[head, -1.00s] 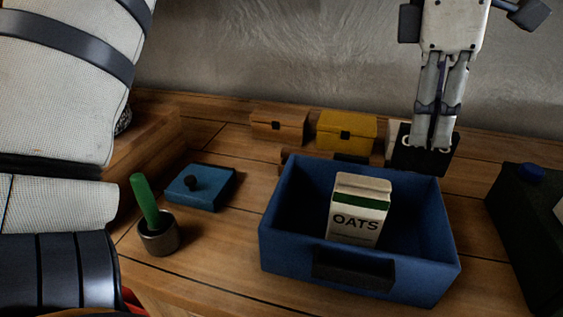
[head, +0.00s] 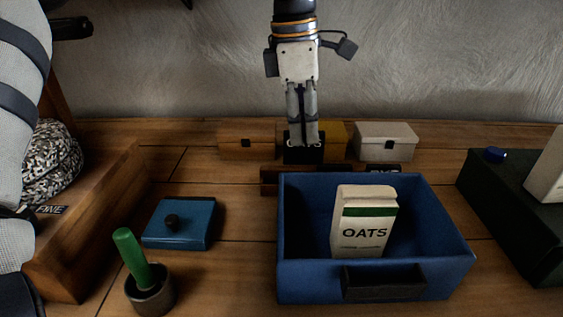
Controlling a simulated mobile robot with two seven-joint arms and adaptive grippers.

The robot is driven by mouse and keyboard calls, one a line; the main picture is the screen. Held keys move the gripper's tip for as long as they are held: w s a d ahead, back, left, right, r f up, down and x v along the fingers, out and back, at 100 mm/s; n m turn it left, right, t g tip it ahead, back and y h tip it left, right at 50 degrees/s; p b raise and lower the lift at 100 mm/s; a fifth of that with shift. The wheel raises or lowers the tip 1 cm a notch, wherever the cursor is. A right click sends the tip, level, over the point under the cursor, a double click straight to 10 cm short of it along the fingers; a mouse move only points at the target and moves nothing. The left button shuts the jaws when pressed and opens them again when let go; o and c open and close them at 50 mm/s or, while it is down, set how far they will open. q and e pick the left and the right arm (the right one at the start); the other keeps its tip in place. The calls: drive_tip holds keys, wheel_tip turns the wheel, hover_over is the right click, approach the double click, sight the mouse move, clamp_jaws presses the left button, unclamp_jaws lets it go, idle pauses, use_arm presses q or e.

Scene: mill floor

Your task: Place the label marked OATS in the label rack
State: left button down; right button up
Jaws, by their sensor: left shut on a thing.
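My left gripper (head: 303,143) points down at the middle of the head view, shut on a small black plate-like piece (head: 291,154) with pale rings at its upper corners. No writing can be read on it, so I cannot tell if it is the OATS label. It hangs in front of the yellow box, above a low dark wooden strip (head: 269,182) that looks like the label rack, behind the blue bin. The bin hides much of this strip. A black label (head: 384,169) with partly hidden white letters shows at its right. My right gripper is not in view.
The blue bin (head: 375,283) holds a carton (head: 363,225) printed OATS. Orange (head: 238,147), yellow (head: 334,139) and white (head: 386,143) boxes stand behind. A blue lidded box (head: 180,224), a green-handled pestle in a cup (head: 151,290) and a dark green container (head: 510,220) stand around.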

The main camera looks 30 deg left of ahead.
use_arm(q)
drive_tip(key=a+f, duration=0.1)
drive_tip(key=f, duration=0.2)
drive_tip(key=a+f, duration=0.2)
drive_tip(key=w+a+f, duration=0.1)
drive_tip(key=a+f, duration=0.1)
drive_tip(key=f, duration=0.1)
drive_tip(key=shift+w+f, duration=0.1)
drive_tip(key=shift+f, duration=0.2)
drive_tip(key=shift+d+f, duration=0.1)
drive_tip(key=shift+f, duration=0.05)
drive_tip(key=shift+f, duration=0.1)
drive_tip(key=shift+f, duration=0.1)
drive_tip(key=c, duration=1.6)
unclamp_jaws()
drive_tip(key=shift+c, duration=0.2)
